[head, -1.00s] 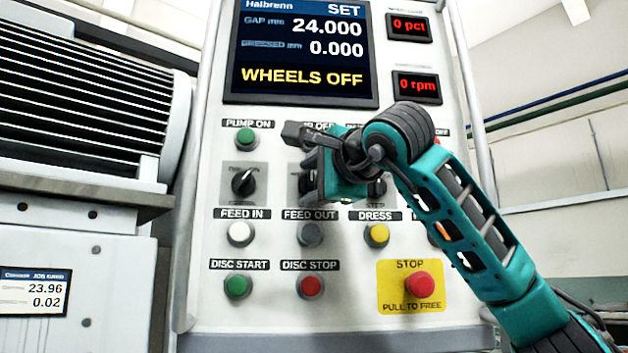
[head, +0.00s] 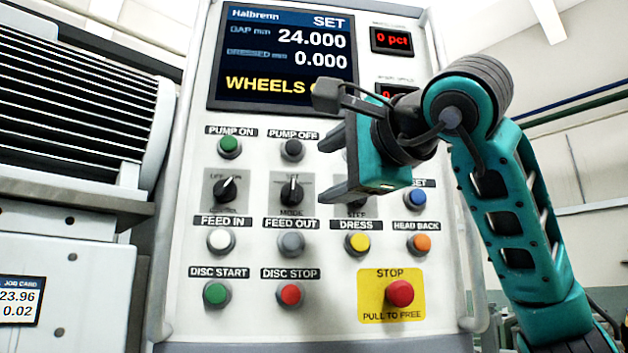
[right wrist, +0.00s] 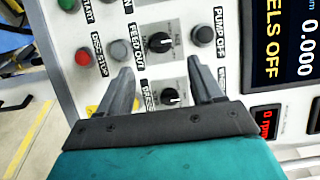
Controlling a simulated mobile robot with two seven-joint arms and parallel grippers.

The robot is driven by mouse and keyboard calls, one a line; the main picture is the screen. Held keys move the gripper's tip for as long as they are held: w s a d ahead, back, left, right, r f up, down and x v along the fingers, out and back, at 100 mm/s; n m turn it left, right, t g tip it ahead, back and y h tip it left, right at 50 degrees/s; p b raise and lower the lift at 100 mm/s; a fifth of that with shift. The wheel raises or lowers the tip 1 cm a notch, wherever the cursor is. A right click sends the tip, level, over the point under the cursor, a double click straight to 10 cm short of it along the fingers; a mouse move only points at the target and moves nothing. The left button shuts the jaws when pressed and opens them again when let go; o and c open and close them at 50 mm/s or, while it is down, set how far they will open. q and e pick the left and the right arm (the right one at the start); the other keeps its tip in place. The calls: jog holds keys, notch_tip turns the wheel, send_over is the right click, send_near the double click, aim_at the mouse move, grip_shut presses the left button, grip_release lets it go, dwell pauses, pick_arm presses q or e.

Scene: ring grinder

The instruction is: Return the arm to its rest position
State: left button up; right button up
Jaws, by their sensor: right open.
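My right gripper (head: 328,165) is in front of the upper right part of the control panel (head: 190,215), pointing left in the head view. Its two dark fingers are spread apart with nothing between them. The right wrist view shows the same open fingers (right wrist: 160,88) with the panel's knobs beyond them, apart from the fingers as far as I can tell. The teal right arm (head: 515,215) rises from the lower right and bends at the top. The gripper and wrist hide part of the screen's lower right corner and a knob and button behind them. My left gripper is not in view.
The screen (head: 285,55) reads SET, gap 24.000 and WHEELS OFF. Several buttons and knobs stick out of the panel, including a red stop button (head: 399,293) on a yellow plate. A louvred machine housing (head: 80,100) stands at the left. Open room lies right of the panel.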

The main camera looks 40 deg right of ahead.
jog(key=shift+s+a, duration=0.1)
jog(key=shift+s, duration=0.9)
